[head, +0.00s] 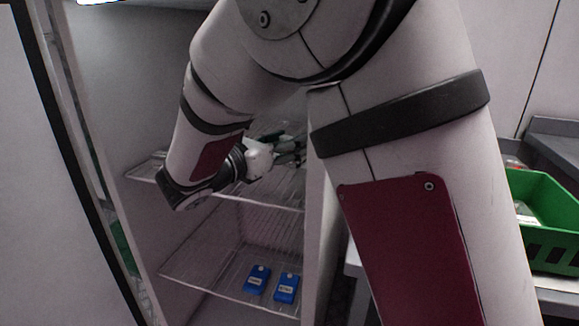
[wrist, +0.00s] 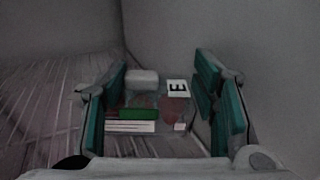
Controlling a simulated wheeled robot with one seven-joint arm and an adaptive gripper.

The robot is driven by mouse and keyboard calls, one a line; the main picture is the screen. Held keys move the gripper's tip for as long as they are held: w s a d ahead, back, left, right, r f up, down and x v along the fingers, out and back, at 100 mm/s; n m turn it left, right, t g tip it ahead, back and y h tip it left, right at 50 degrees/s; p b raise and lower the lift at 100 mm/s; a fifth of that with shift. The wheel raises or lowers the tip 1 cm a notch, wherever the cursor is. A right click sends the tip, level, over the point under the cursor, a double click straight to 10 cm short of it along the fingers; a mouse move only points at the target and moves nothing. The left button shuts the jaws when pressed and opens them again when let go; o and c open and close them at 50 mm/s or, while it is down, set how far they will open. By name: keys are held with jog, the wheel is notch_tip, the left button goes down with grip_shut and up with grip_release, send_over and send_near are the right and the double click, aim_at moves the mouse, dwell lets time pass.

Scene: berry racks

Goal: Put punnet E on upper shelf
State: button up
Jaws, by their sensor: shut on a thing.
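Punnet E (wrist: 145,112) is a clear punnet with a white label marked E, seen in the wrist view between my gripper's teal fingers. My gripper (wrist: 162,88) is shut on it. In the head view my gripper (head: 288,148) reaches into the open cabinet, just above the upper shelf (head: 262,199), near its right side. The upper shelf is a wire rack; its wires (wrist: 45,105) also show in the wrist view, at left. The punnet is hidden by my arm in the head view. I cannot tell whether its base touches the rack.
A lower wire shelf (head: 190,268) holds two blue labelled boxes, the left one (head: 257,279) and the right one (head: 286,288). The cabinet walls stand close on both sides. A green crate (head: 555,210) sits on a counter at right. The upper rack's left part looks clear.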

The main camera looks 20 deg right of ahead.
aim_at(285, 164)
notch_tip(285, 164, down, 5)
jog(key=shift+r+b, duration=0.2)
jog(key=shift+b, duration=0.9)
jog(key=shift+d+f, duration=0.2)
jog(key=shift+d, duration=0.05)
jog(key=o, duration=1.3)
jog(key=shift+o, duration=0.2)
